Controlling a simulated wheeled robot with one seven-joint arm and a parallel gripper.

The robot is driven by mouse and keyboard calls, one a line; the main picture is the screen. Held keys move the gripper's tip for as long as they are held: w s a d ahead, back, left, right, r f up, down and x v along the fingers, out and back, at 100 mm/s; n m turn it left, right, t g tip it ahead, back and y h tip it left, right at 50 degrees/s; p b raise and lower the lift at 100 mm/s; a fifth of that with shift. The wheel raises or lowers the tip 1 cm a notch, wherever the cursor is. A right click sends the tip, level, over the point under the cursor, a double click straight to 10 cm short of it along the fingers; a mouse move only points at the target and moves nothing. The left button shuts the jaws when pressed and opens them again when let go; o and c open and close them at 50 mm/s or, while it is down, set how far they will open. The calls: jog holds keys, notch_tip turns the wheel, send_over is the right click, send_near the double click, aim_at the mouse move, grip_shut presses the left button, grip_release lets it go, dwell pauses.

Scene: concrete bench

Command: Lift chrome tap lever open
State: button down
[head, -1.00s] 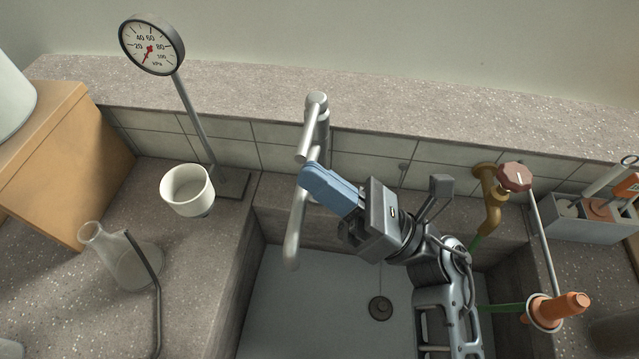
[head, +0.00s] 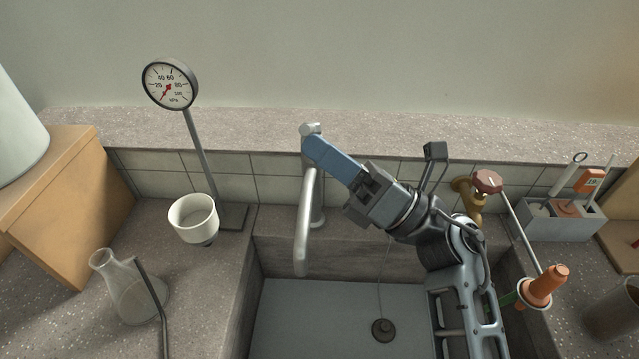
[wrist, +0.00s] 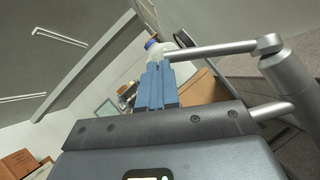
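The chrome tap (head: 306,215) stands at the back edge of the sink, its spout pointing toward me. My gripper (head: 311,143) is at the tap's top, its blue fingers together with no visible gap. In the head view the fingers cover most of the lever, so its tilt is hard to judge there. In the wrist view the chrome lever (wrist: 215,48) reaches from the tap's top joint to the blue fingertips (wrist: 158,66). The lever's end lies at the tips, seemingly touching, not clearly between them.
A valve with a red knob (head: 487,181) stands right of my arm. A gauge on a stand (head: 170,84), a white cup (head: 193,218) and a glass flask (head: 130,290) are to the left. The grey sink basin (head: 320,315) below is mostly clear.

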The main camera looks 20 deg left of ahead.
jog(key=shift+w+a+r+b, duration=0.15)
jog(key=shift+w+r+b, duration=0.15)
jog(key=shift+r, duration=0.4)
jog(key=shift+w+a+r+b, duration=0.1)
jog(key=shift+w+r+b, duration=0.2)
jog(key=shift+r, duration=0.4)
jog(key=shift+w+r, duration=0.1)
jog(key=shift+w, duration=0.05)
